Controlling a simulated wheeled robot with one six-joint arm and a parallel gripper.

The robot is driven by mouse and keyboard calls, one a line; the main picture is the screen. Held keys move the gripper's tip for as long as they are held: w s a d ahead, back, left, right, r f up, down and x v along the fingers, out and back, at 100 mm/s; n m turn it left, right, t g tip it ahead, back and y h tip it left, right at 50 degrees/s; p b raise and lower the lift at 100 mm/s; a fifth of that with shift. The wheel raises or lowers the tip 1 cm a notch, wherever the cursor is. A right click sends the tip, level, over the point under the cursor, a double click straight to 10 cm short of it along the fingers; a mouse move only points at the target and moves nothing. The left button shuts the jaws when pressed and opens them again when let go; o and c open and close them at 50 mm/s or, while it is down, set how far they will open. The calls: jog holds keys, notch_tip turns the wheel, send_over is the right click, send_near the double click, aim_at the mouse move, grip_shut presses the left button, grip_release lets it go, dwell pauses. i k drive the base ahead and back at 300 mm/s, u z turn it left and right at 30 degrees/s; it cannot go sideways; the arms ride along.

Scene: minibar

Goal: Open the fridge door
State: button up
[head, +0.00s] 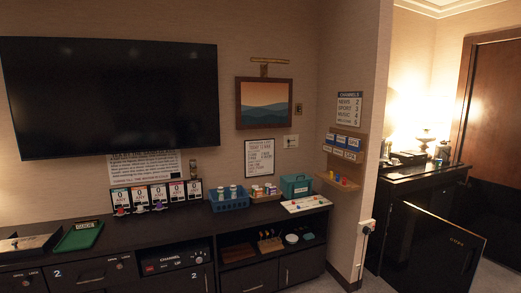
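A dark cabinet (392,192) stands at the right, beyond the wall corner. A black door panel (425,248) with a thin gold edge and small gold marks near its top right is at its front. I take this panel for the fridge door. Its top edge slopes down to the right, out from the cabinet, so it appears swung open at an angle. The fridge's inside is hidden, and I cannot make out a handle. The panel's lower part is cut off by the picture's bottom edge. My gripper is not in view.
A wall end (358,130) with a socket (367,226) stands left of the cabinet. A long dark sideboard (250,221) with a blue basket (229,203) and a teal box (295,187) fills the left. A lit lamp (425,136) stands on the cabinet. A brown door (495,120) is behind.

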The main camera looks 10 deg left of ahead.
aim_at(442, 197)
jog(key=k, duration=0.55)
jog(key=z, duration=0.65)
jog(key=i, duration=1)
jog(key=z, duration=1.1)
jog(key=i, duration=2.2)
jog(key=z, duration=0.35)
jog(key=i, duration=2.2)
jog(key=u, duration=0.6)
jog(key=i, duration=1.15)
jog(key=u, duration=1.85)
jog(key=i, duration=1)
jog(key=u, duration=1)
jog(key=i, duration=0.5)
jog(key=z, duration=0.1)
